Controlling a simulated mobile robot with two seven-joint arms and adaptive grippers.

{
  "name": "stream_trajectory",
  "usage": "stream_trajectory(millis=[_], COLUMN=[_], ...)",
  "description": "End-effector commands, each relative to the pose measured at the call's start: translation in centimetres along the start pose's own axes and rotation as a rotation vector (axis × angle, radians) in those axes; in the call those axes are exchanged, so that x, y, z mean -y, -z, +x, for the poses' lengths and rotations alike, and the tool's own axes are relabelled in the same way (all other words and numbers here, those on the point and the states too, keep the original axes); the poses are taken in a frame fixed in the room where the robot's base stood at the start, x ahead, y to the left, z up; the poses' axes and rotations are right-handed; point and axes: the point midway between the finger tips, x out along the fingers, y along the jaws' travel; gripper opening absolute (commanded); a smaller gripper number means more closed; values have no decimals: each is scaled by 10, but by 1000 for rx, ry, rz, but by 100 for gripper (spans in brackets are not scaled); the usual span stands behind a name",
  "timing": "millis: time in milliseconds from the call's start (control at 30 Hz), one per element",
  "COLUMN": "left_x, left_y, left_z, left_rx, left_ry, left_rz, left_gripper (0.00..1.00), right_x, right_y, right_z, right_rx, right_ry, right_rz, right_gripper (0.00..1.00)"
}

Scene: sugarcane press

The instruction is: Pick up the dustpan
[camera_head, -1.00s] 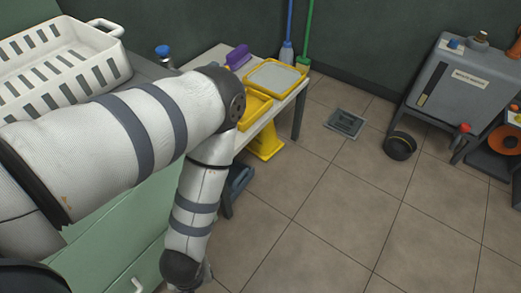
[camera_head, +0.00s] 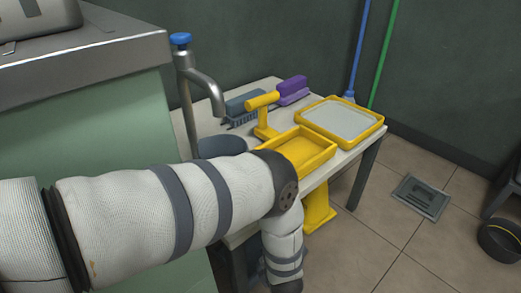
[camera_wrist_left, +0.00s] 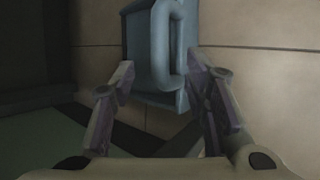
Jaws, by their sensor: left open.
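A yellow shallow open pan (camera_head: 302,150) that looks like the dustpan lies on the small table. A yellow upright handle (camera_head: 263,103) stands at its back left corner; I cannot tell whether they are joined. My left arm passes in front of the table, and its gripper is out of the head view. In the left wrist view my left gripper (camera_wrist_left: 162,95) is open and empty. Its fingers are on both sides of a blue-grey object (camera_wrist_left: 152,50) with a loop handle, a little beyond them. My right gripper is in no view.
The small table (camera_head: 235,150) also bears a yellow-rimmed tray (camera_head: 341,120), a purple brush (camera_head: 292,89) and a grey brush (camera_head: 246,101). A blue-knobbed tap (camera_head: 181,40) rises beside the green cabinet (camera_head: 125,120). A floor drain (camera_head: 420,197) and a black bowl (camera_head: 500,241) are at right.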

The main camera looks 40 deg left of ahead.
Motion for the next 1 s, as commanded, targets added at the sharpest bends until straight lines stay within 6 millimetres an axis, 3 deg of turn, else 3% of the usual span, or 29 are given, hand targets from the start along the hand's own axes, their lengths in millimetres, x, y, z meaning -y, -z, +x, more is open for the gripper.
stream_trajectory(millis=[333, 633, 800, 1000], left_x=[4, 0, 0, 0], left_y=[3, 0, 0, 0], left_z=[61, 66, 66, 66], left_rx=[-2, 1, 0, 1], left_ry=[0, 1, 1, 0], left_rz=[4, 2, 2, 3], left_gripper=[42, 42, 3, 0], right_x=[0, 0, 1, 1], right_y=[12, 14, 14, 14], right_z=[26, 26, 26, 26], right_rx=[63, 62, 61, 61], right_ry=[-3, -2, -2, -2], right_rz=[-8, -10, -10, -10], right_gripper=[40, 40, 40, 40])
